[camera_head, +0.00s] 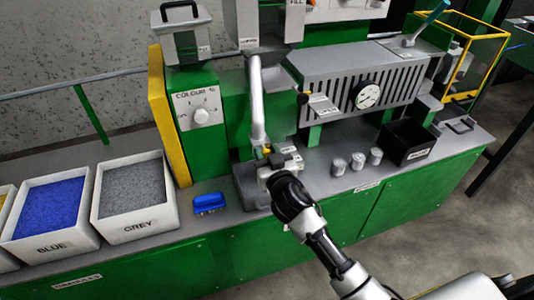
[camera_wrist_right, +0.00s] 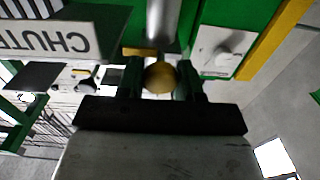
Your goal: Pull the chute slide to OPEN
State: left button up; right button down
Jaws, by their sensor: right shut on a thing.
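My right gripper (camera_head: 272,160) reaches in from the lower right, at the foot of a pale chute pipe (camera_head: 257,100). In the right wrist view the gripper (camera_wrist_right: 160,80) is shut on a round brass-yellow knob (camera_wrist_right: 160,78), one finger on each side of it. The knob sits just below the end of a grey metal part. A white plate lettered CHUTE (camera_wrist_right: 50,38) appears upside down beside the fingers. In the head view the gripper covers most of the slide, so its position cannot be told. My left gripper is not in view.
A colour dial panel (camera_head: 201,110) and yellow upright plate stand left of the pipe. Bins of blue (camera_head: 50,248) and grey granules (camera_head: 137,228), and a blue piece (camera_head: 209,203), are farther left. Small metal cylinders (camera_head: 357,162) and a black bin (camera_head: 407,145) stand right.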

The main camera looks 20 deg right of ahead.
jog(key=s, duration=0.4)
jog(key=shift+s+f, duration=0.1)
jog(key=shift+s, duration=0.05)
jog(key=c, duration=1)
grip_release()
jog(key=shift+o, duration=1.2)
jog(key=shift+s+d, duration=0.1)
jog(key=shift+s, duration=0.05)
